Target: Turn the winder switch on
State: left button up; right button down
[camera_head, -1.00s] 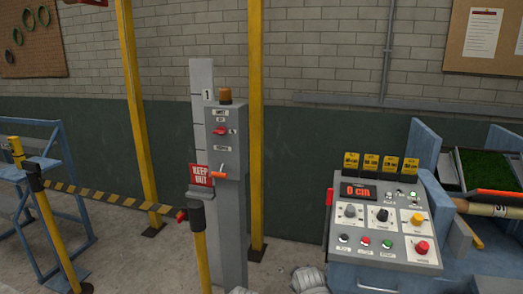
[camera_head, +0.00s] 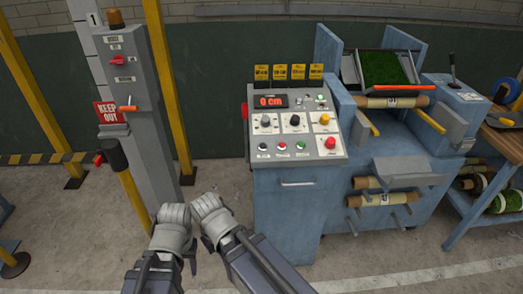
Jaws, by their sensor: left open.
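The blue machine's sloped grey control panel (camera_head: 297,135) has a red display reading "0 cm" (camera_head: 270,101). Below it are a grey knob (camera_head: 265,121), a black knob (camera_head: 295,120) and a yellow knob (camera_head: 325,119). Several small buttons and a red mushroom button (camera_head: 330,142) line the lower row. The labels are too small to read, so I cannot tell which control is the winder switch. My left gripper (camera_head: 172,217) and right gripper (camera_head: 208,206) are low, left of the panel, apart from it. The right jaws are unclear.
A grey post with a switch box (camera_head: 123,68) and a "KEEP OUT" sign (camera_head: 109,112) stands left. A yellow post (camera_head: 167,85) stands beside it. Concrete floor (camera_head: 400,250) is open in front.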

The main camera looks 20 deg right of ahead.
aim_at(329, 143)
jog(key=z, duration=1.3)
